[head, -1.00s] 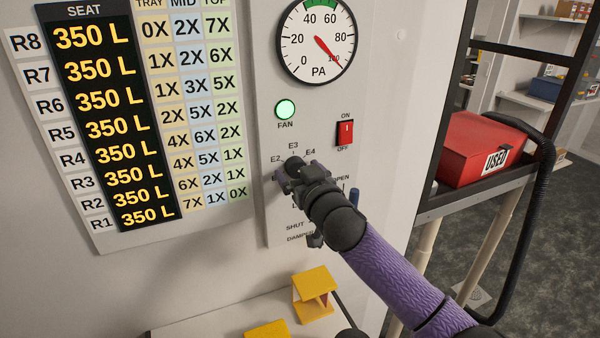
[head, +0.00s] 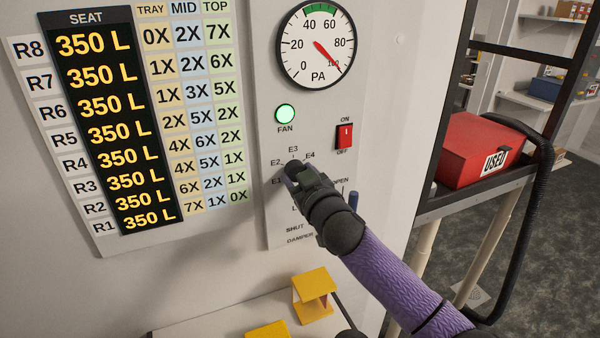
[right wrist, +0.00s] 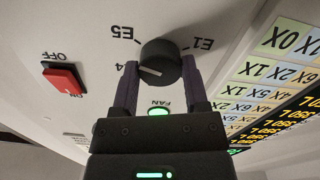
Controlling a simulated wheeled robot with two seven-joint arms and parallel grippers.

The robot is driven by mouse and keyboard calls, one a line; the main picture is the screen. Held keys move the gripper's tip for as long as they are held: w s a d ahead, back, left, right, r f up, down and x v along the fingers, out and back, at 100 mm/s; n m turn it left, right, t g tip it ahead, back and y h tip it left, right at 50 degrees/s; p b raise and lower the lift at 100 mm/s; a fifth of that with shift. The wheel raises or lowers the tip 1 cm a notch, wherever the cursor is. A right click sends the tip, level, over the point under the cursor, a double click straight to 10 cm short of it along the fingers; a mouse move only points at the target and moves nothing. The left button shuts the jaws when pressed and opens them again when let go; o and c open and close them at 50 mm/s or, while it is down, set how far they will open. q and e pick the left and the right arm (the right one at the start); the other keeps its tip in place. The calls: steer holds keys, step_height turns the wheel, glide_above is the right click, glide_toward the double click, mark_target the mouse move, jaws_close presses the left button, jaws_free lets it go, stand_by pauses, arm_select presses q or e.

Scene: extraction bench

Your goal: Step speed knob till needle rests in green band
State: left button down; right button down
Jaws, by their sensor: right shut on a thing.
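The black round speed knob (right wrist: 160,60) is on the pale panel, with position labels around it. Its white mark points toward E4 in the right wrist view. My right gripper (head: 291,170) is shut on the knob, one finger on each side; it also shows in the right wrist view (right wrist: 158,80). In the head view the gripper hides most of the knob. The gauge (head: 299,64) above has a red needle (head: 328,54) pointing near 100, to the lower right. The green band (head: 320,9) lies at the top, between 40 and 60. My left gripper is not in view.
A lit green fan lamp (head: 285,114) and a red switch (head: 345,136) sit above the knob. A blue damper handle (head: 354,200) is close to my right wrist. A red box (head: 480,150) stands on a shelf to the right.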

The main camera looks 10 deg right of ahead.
steer(key=shift+n+p, duration=1.4)
steer(key=shift+n, duration=3.2)
steer(key=shift+c, duration=0.5)
jaws_free()
steer(key=shift+s, duration=0.1)
